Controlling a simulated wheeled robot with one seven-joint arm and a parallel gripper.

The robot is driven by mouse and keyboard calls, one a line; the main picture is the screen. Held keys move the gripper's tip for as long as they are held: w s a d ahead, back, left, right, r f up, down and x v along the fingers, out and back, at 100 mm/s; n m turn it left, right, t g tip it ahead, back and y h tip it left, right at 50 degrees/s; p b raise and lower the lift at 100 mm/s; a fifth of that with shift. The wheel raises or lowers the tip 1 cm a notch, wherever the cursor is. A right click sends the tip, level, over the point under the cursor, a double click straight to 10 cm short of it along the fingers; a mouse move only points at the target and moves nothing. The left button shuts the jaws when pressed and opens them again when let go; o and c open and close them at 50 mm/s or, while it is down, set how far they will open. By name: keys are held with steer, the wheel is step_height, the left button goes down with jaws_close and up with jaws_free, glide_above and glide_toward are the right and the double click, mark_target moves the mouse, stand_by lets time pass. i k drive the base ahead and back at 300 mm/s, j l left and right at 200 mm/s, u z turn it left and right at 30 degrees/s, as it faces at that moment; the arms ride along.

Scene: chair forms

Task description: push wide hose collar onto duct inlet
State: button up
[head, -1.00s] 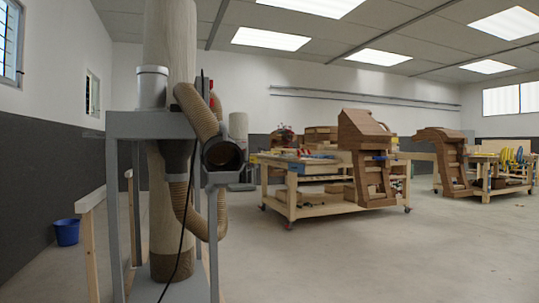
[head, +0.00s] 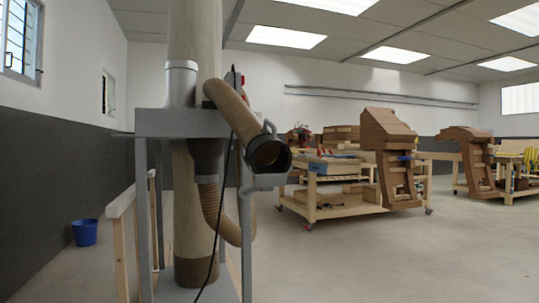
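A tan ribbed wide hose (head: 232,108) arches over the right side of a grey stand. Its end carries a dark round collar (head: 270,155) whose open mouth faces me and slightly right. The collar appears to rest on or just above a grey bracket (head: 265,181). A silver metal duct stub (head: 181,84) stands upright on the stand's top; I cannot tell whether it is the duct inlet. No other inlet is clear. The collar's mouth is open, with nothing visibly fitted in it. My gripper is not in view.
The grey stand (head: 182,122) holds a tall pale bag column (head: 195,220), and a black cable hangs in front. Wooden rails (head: 120,212) stand at its left. A blue bucket (head: 84,232) is on the floor. A workbench (head: 330,210) stands behind right. The right foreground floor is clear.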

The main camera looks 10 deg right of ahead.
mark_target(283, 163)
steer(key=k+j+u, duration=0.1)
steer(key=u, duration=4.15)
steer(key=z, duration=4.15)
steer(key=i+l+u, duration=0.15)
steer(key=u, duration=0.25)
steer(key=i+l+u, duration=0.15)
steer(key=l+u, duration=0.25)
steer(key=i+l+u, duration=0.1)
steer(key=l+u, duration=0.2)
steer(key=u, duration=0.15)
steer(key=l+u, duration=0.4)
steer(key=i+j, duration=0.05)
steer(key=j, duration=0.05)
